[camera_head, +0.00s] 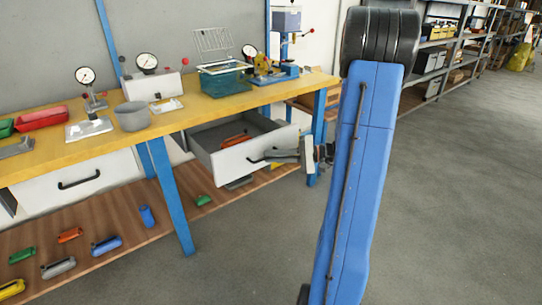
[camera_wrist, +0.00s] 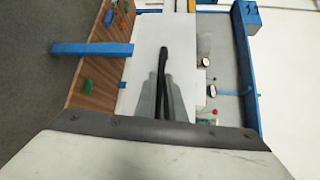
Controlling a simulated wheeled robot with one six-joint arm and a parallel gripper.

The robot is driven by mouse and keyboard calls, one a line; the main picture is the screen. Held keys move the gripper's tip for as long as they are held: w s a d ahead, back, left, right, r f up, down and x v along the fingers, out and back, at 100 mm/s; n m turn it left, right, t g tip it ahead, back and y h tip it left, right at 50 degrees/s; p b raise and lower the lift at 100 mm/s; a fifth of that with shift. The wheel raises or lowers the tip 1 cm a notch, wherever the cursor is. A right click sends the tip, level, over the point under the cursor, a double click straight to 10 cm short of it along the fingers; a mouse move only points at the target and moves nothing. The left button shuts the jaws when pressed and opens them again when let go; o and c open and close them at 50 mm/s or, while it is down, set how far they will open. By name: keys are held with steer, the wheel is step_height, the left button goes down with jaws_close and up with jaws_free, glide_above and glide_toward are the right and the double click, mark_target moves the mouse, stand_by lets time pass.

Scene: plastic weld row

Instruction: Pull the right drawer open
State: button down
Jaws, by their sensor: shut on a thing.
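The right drawer (camera_head: 212,158) under the yellow-topped bench stands pulled out, with its inside showing. A red-orange thing (camera_head: 236,139) lies in it. Its white front (camera_head: 232,166) also fills the middle of the wrist view (camera_wrist: 138,72). The dark bar handle (camera_head: 262,159) runs down the front in the wrist view (camera_wrist: 164,60). My gripper (camera_head: 284,156) reaches in from the right and is shut on the handle; its grey fingers lie on both sides of the handle in the wrist view (camera_wrist: 161,92).
The left drawer (camera_head: 80,184) is shut. A blue bench leg (camera_head: 172,195) stands left of the open drawer. Several coloured things lie on the wooden lower shelf (camera_head: 112,216). The grey floor (camera_head: 250,250) in front is clear.

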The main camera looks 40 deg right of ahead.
steer(key=c, duration=1.8)
jaws_free()
steer(key=shift+c, duration=0.2)
steer(key=shift+d, duration=0.1)
steer(key=v, duration=1.7)
steer(key=shift+s, duration=0.15)
